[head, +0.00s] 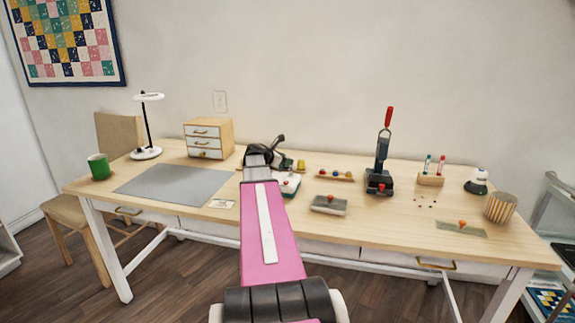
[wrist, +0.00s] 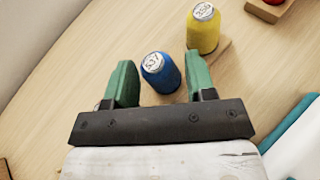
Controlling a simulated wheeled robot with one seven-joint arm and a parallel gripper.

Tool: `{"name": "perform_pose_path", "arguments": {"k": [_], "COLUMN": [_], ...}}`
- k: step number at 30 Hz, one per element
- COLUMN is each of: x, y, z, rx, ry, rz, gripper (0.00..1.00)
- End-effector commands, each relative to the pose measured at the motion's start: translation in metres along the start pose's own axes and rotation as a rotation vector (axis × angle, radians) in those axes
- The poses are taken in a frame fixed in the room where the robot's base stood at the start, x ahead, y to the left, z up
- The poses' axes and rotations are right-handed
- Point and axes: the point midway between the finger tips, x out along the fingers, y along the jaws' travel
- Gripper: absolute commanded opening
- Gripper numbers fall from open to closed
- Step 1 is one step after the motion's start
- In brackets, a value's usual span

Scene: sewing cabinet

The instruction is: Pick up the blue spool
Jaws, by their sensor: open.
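The blue spool (wrist: 160,77) stands upright on the wooden table in the wrist view, its pale numbered top showing. My gripper (wrist: 159,68) is open, with one green finger on each side of the blue spool. In the head view, my gripper (head: 264,147) is over the back of the table, and I cannot make out the blue spool behind my arm.
A yellow spool (wrist: 203,32) stands just beyond my right finger, and also shows in the head view (head: 301,165). A small drawer box (head: 208,137) is left of my gripper. A rack with colored balls (head: 335,175) is to the right.

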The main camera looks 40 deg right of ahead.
Motion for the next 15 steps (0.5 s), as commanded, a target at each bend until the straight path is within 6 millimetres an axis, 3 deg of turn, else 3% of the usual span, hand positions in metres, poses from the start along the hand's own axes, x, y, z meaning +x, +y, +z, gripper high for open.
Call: {"name": "perform_pose_path", "arguments": {"k": [5,8,9,15], "x": [-0.0001,-0.0002,-0.0002,-0.0003], "y": [0.0,-0.0001,-0.0001,-0.0001], "z": [0.0,0.0,0.0,0.0001], "rx": [0.0,0.0,0.0,0.0], "ry": [0.0,0.0,0.0,0.0], "rz": [0.001,0.001,0.001,0.0], "gripper": [0.51,0.18,0.15,0.15]}}
